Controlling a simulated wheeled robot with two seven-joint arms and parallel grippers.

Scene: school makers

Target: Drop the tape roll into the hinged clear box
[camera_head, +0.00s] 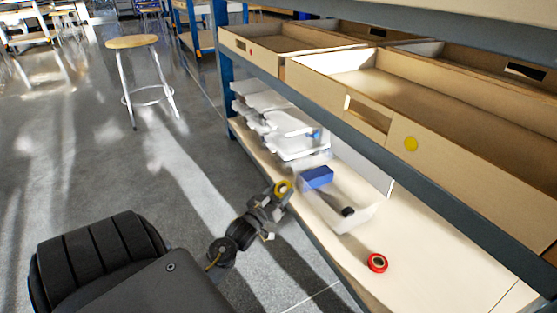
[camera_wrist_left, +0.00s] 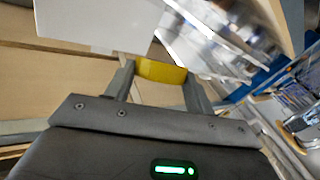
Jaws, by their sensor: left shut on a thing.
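My left gripper (camera_head: 276,194) is shut on a yellow tape roll (camera_head: 283,182), just left of the lower shelf's front edge. In the left wrist view, the yellow roll (camera_wrist_left: 160,71) sits between the two fingertips of the left gripper (camera_wrist_left: 158,80). The clear box (camera_head: 352,218) stands on the lower shelf, right of the gripper. It holds a blue block (camera_head: 317,178) and a small black object (camera_head: 348,212). I cannot make out its hinged lid clearly. The held roll is outside the box. My right gripper is not in view.
A red roll (camera_head: 377,263) lies on the lower shelf (camera_head: 430,258) in front of the box. Stacked clear trays (camera_head: 275,120) stand farther back. Wooden drawers (camera_head: 400,110) and a blue-grey shelf beam (camera_head: 400,172) hang above. A stool (camera_head: 132,42) stands on open floor.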

